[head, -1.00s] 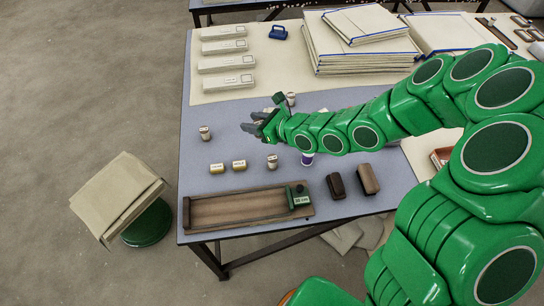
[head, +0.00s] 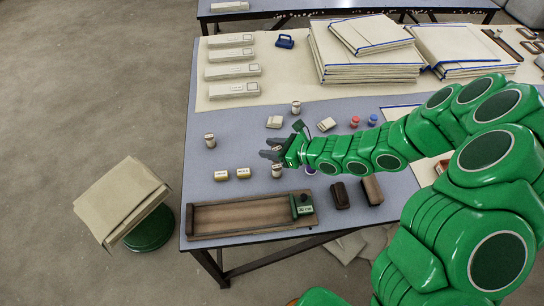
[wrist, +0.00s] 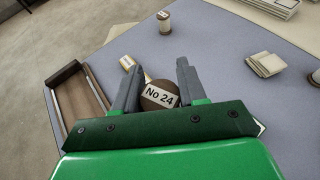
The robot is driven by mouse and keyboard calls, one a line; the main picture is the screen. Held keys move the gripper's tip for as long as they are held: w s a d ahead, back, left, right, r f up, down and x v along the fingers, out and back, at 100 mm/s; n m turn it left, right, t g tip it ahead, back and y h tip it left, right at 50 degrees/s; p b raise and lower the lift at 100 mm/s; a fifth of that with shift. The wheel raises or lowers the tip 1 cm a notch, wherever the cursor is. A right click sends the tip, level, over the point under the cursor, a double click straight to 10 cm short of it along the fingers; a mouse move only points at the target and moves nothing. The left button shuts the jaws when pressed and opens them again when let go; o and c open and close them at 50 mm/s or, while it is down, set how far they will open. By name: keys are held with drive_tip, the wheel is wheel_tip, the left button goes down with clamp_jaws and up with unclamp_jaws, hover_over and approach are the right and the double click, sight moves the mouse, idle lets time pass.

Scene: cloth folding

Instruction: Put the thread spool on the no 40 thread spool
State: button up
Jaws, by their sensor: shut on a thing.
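A thread spool with a brown top marked "No 24" (wrist: 158,97) is between the two fingers of my gripper (wrist: 157,85) in the wrist view. My gripper is shut on it. In the head view my gripper (head: 268,152) is low over the table, and a spool (head: 277,171) shows just below its fingers. Another spool (head: 209,140) stands upright to the left, and one more (head: 295,107) stands behind. These two also show in the wrist view, at the top (wrist: 163,20) and right (wrist: 250,58). I cannot read their numbers, so I cannot tell which is no 40.
A wooden tray (head: 245,221) with a green block lies at the front. Dark brown blocks (head: 339,194) are front right.

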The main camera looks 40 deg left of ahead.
drive_tip(key=shift+f, duration=2.05)
drive_tip(key=shift+f, duration=0.1)
drive_tip(key=o, duration=1)
drive_tip(key=shift+w+d+r, duration=0.1)
drive_tip(key=shift+d+r, duration=0.1)
drive_tip(key=shift+v, duration=5.8)
